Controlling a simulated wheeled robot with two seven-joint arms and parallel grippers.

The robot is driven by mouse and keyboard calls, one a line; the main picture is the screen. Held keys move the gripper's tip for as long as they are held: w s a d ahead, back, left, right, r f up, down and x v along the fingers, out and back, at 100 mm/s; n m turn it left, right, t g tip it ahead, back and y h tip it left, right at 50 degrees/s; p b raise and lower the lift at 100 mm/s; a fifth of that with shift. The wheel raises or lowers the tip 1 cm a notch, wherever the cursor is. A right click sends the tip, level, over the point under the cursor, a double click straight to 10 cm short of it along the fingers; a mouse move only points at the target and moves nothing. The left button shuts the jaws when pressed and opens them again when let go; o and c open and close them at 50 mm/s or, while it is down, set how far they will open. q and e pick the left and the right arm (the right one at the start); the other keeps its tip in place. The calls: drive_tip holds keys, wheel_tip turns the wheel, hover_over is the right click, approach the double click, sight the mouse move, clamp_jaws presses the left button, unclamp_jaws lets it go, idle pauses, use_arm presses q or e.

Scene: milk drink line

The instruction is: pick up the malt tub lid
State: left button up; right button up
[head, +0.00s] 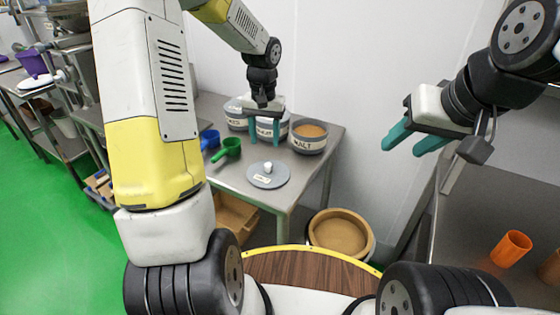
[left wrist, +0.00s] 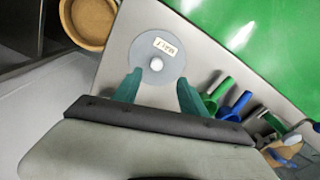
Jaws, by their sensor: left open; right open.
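The malt tub lid (head: 268,175) is a grey disc with a white knob and a label. It lies flat near the front edge of the steel table. The open malt tub (head: 309,137), full of tan powder, stands behind it to the right. My left gripper (head: 265,143) is open, above and behind the lid, and holds nothing. In the left wrist view the lid (left wrist: 157,56) lies beyond the spread fingertips of the gripper (left wrist: 158,82), with its knob roughly between their lines. My right gripper (head: 408,143) is open and empty, off to the right, away from the lid.
Two more labelled tubs (head: 236,114) stand beside the malt tub, partly hidden. A green scoop (head: 229,149) and a blue scoop (head: 209,139) lie left of the lid. A round bin (head: 341,236) is below the table. An orange cup (head: 511,248) stands on the right counter.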

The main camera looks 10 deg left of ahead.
sight(268, 164)
use_arm(q)
drive_tip(key=f, duration=0.2)
drive_tip(key=w+f, duration=0.1)
drive_tip(key=shift+d+f+g, duration=0.25)
drive_tip(key=shift+f+g, duration=0.05)
drive_tip(key=shift+f, duration=0.1)
drive_tip(key=f, duration=0.7)
drive_tip(key=shift+w+f, duration=0.15)
drive_tip(key=shift+w, duration=0.15)
clamp_jaws()
